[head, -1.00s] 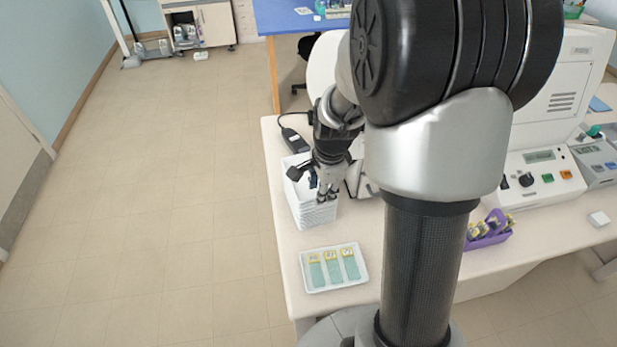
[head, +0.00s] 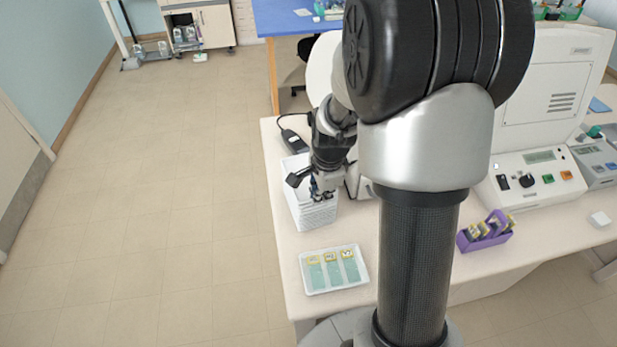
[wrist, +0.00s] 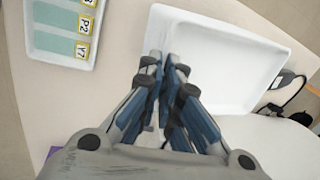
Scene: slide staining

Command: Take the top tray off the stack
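The stack of white trays (head: 312,214) stands near the left edge of the bench, below my gripper. In the wrist view the top tray (wrist: 226,62) is empty, shallow and white. My gripper (head: 321,192) is at the stack, pointing down. In the wrist view the blue-padded fingers (wrist: 166,68) reach over the near left part of the tray, with a narrow gap between their tips. I see nothing clearly gripped. Whether the tray rim lies between the tips is hard to tell, and the fingers hide part of that rim.
A white tray with three green slides (head: 333,286) lies in front of the stack, and it also shows in the wrist view (wrist: 44,50). A black device with a cable (head: 294,140) lies behind the stack. A purple rack (head: 484,239) and white instruments stand to the right.

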